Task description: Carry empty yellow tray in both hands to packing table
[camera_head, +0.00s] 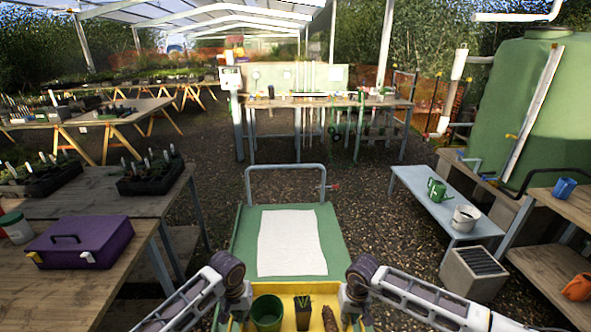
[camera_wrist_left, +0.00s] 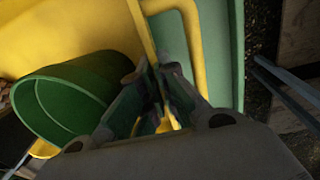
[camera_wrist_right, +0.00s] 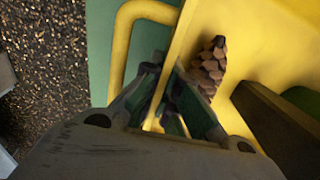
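The yellow tray (camera_head: 286,290) is at the bottom of the head view, over the near end of a green trolley (camera_head: 335,237). It is not empty: it holds a green pot (camera_head: 267,313), a dark square pot with a plant (camera_head: 303,315) and a brown pine cone (camera_head: 329,318). My left gripper (camera_wrist_left: 163,72) has its fingers closed on the tray's left wall, beside the yellow handle loop. My right gripper (camera_wrist_right: 165,75) has its fingers closed on the right wall, near the pine cone (camera_wrist_right: 209,65). I cannot tell which table is the packing table.
A white sheet (camera_head: 292,243) lies on the trolley, below its grey push bar (camera_head: 285,167). A purple box (camera_head: 80,242) is on the left wooden table (camera_head: 125,205). A workbench (camera_head: 350,103) stands behind. A low bench (camera_head: 425,207) is at right. Gravel between is clear.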

